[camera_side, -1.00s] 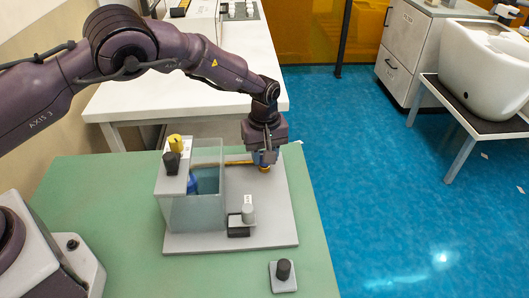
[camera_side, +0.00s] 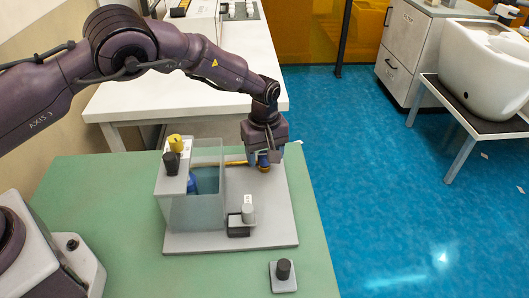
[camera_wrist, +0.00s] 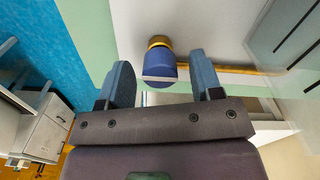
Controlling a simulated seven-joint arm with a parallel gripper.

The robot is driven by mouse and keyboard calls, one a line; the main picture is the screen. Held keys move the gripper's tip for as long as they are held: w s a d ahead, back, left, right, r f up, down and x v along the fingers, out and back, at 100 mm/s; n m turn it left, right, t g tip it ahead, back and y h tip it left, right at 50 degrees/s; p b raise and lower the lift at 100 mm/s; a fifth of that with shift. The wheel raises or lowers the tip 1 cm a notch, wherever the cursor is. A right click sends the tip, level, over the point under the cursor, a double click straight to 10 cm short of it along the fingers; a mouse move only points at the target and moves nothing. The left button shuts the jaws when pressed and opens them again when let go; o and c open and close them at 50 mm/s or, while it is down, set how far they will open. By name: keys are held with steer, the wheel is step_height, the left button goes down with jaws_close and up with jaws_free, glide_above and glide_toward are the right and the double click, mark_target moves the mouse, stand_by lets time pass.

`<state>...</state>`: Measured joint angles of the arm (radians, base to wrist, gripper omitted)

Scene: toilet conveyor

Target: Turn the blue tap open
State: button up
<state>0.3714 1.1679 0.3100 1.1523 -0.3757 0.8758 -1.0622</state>
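The blue tap (camera_side: 263,158) sits on a yellow pipe on the grey base plate (camera_side: 272,205), right of the clear tank (camera_side: 205,210). In the wrist view the blue tap (camera_wrist: 161,64) has a yellow collar and a pale bar across its near end. My gripper (camera_side: 263,165) points down over the tap in the side view. In the wrist view my gripper (camera_wrist: 164,80) is open, one finger on each side of the tap. Gaps show between the tap and both fingers.
A yellow knob (camera_side: 175,142) and a black knob (camera_side: 171,163) stand on the tank's left top. A grey block with a cylinder (camera_side: 247,214) stands on the plate's front part. A black knob on a small plate (camera_side: 283,270) is on the green table (camera_side: 110,205).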

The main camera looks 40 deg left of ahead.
mark_target(265, 154)
step_height(265, 154, up, 13)
stand_by(0.6)
steer(key=s+a+r+m+t, duration=0.2)
steer(key=s+r, duration=0.4)
steer(key=s, duration=0.4)
steer(key=s+a+r+m+t, duration=0.1)
steer(key=s+a+r+m, duration=0.4)
steer(key=s, duration=0.6)
steer(key=s+a+r+m+t, duration=0.2)
steer(key=s+r+m, duration=0.3)
steer(key=s, duration=0.6)
steer(key=shift+a+r+t, duration=0.3)
steer(key=shift+a+r, duration=0.5)
steer(key=shift+r, duration=0.25)
